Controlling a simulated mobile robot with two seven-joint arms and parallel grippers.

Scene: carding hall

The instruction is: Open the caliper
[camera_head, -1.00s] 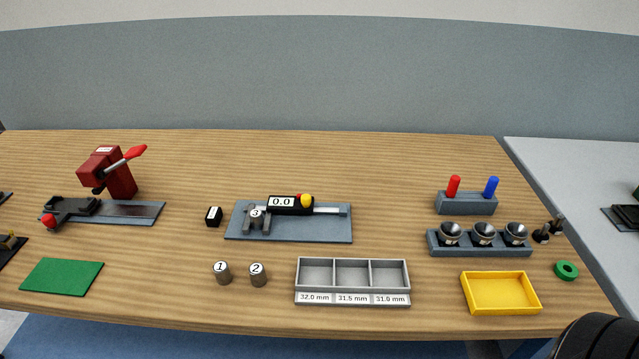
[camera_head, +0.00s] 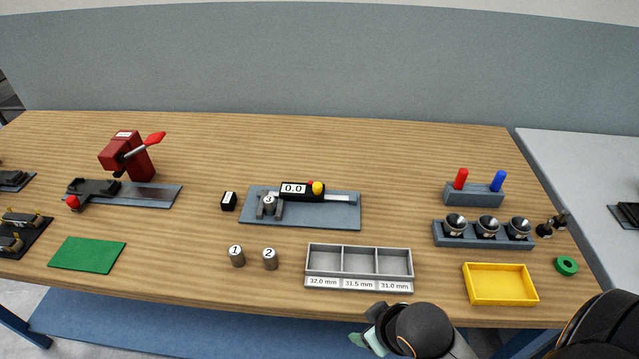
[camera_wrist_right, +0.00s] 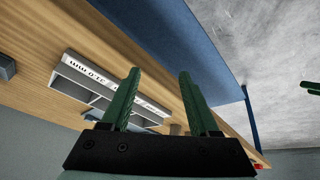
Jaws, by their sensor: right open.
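The caliper (camera_head: 297,189) lies on a grey-blue base plate (camera_head: 330,217) in the middle of the table. Its black display reads 0.0, and a yellow knob (camera_head: 318,188) sits at the slider's right end. A cylinder marked 3 (camera_head: 268,203) stands at its grey jaws, which look close around it. Cylinders 1 (camera_head: 236,257) and 2 (camera_head: 270,259) stand in front. My right gripper (camera_head: 369,337) is at the table's front edge, below the tray, away from the caliper. Its green fingers show apart and empty in the right wrist view (camera_wrist_right: 157,95). My left gripper is out of view.
A grey three-part tray (camera_head: 358,283) labelled 32.0, 31.5 and 31.0 mm stands between my right gripper and the caliper. A yellow tray (camera_head: 500,285) lies to the right. A small black block (camera_head: 229,201) stands left of the caliper plate. A red press-like device (camera_head: 127,157) is at left.

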